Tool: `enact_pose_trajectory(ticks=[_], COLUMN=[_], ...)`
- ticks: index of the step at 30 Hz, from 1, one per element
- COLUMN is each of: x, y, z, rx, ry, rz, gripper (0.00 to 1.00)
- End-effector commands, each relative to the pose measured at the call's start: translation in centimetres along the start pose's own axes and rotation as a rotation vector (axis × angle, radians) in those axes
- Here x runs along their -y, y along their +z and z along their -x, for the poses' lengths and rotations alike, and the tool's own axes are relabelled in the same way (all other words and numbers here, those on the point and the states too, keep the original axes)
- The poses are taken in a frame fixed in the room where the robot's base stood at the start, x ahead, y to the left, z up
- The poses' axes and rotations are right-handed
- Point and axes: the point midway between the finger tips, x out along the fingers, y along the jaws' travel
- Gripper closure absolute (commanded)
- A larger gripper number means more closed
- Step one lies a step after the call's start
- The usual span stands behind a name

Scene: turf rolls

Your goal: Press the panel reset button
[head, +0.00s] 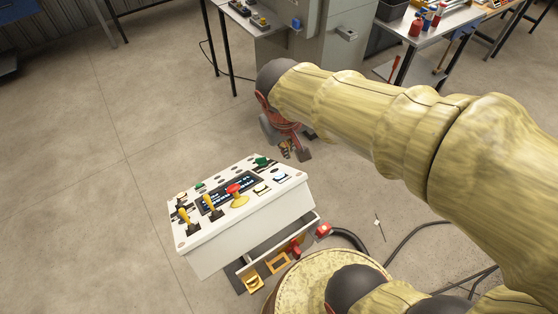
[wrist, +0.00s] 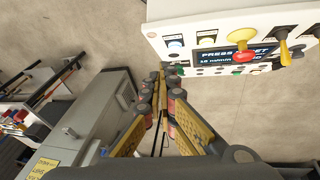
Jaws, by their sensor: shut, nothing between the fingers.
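The white control panel (head: 215,228) has a sloping top with a dark display (head: 221,200). I cannot tell which is the reset button. My gripper (head: 290,149) is shut and empty, just beyond the panel's far right edge. Its fingertips (wrist: 166,75) partly cover that edge.
A grey cabinet (head: 335,50) and work tables stand behind. Dark cables (head: 410,235) lie on the floor at the right. The floor to the left (head: 80,150) is clear.

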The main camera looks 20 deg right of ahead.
Motion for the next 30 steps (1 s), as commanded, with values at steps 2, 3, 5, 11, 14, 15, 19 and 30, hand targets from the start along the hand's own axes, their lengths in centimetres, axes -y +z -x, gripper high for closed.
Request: enact_pose_trajectory(ticks=[2,3,5,11,14,15,19,30], x=[-0.1,0.0,0.1,1.3,2.1,2.4,3.2,4.0], y=[-2.6,-3.7,-5.2,-9.0,-10.1,-10.3,-10.7,-10.5], z=[0.5,0.1,-0.6,-3.8,-5.8,-6.5,-8.8,-11.1], rx=[0.06,0.084,0.117,0.211,0.246,0.257,0.282,0.297], ry=[0.041,0.063,0.096,0.204,0.255,0.272,0.318,0.355], rz=[0.037,0.056,0.083,0.186,0.24,0.26,0.314,0.358], gripper=[1.0,1.0,1.0,1.0,1.0,1.0,1.0,1.0])
